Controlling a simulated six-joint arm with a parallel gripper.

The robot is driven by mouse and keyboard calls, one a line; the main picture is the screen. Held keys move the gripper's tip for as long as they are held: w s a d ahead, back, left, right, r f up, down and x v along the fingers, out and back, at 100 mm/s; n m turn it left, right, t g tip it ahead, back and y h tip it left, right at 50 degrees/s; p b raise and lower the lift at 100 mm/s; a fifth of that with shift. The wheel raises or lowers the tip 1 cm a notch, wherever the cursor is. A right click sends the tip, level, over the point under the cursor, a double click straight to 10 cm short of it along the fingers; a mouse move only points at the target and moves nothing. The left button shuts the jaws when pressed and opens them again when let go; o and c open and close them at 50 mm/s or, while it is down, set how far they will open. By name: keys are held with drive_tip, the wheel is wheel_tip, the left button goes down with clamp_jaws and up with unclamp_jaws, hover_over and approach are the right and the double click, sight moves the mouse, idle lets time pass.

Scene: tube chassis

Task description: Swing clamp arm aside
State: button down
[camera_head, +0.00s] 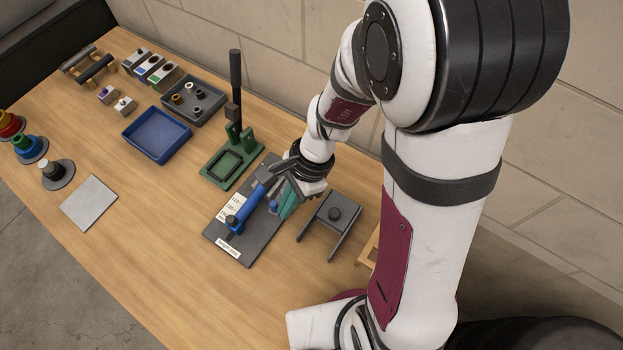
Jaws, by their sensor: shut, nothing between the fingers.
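The blue clamp arm (250,206) lies over a dark base plate (243,247) on the table. A dark round knob sits at its near left end, and its far right end runs up beside my gripper. White labels are on the plate, and a teal block (287,204) stands at its right side. My gripper (284,184) is low over the far right part of the plate, close to the clamp arm and the teal block. It is shut with nothing held. I cannot tell whether it touches the clamp arm. My wrist hides part of the fixture behind it.
A green press (231,166) with a tall dark post stands just behind left of the plate. A small dark stand (331,214) is close on the right. A blue tray (157,136) and grey tray (205,110) lie farther back. The table front is clear.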

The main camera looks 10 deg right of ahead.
drive_tip(key=s+d+r, duration=0.3)
drive_tip(key=d+r, duration=0.3)
drive_tip(key=r, duration=0.3)
drive_tip(key=shift+d+r, duration=0.15)
drive_tip(key=shift+d, duration=0.05)
drive_tip(key=s+a+r+n+t+h, duration=0.15)
drive_tip(key=s+r+n, duration=0.25)
drive_tip(key=s+n, duration=0.4)
drive_tip(key=w+a+f+m+g+h, duration=0.1)
drive_tip(key=w+a+f+m+h, duration=0.3)
drive_tip(key=m, duration=0.6)
drive_tip(key=w+a+m+g+h, duration=0.1)
drive_tip(key=w+a+m+g, duration=0.1)
drive_tip(key=w+m, duration=0.7)
drive_tip(key=s+d+f+m, duration=0.2)
drive_tip(key=s+f, duration=0.3)
drive_tip(key=f, duration=0.5)
drive_tip(key=shift+w+a+r, duration=0.2)
drive_tip(key=shift+w+a, duration=0.45)
drive_tip(key=shift+w, duration=0.25)
drive_tip(key=shift+w+a+r, duration=0.15)
drive_tip(key=shift+w+a, duration=0.45)
drive_tip(key=shift+w, duration=0.25)
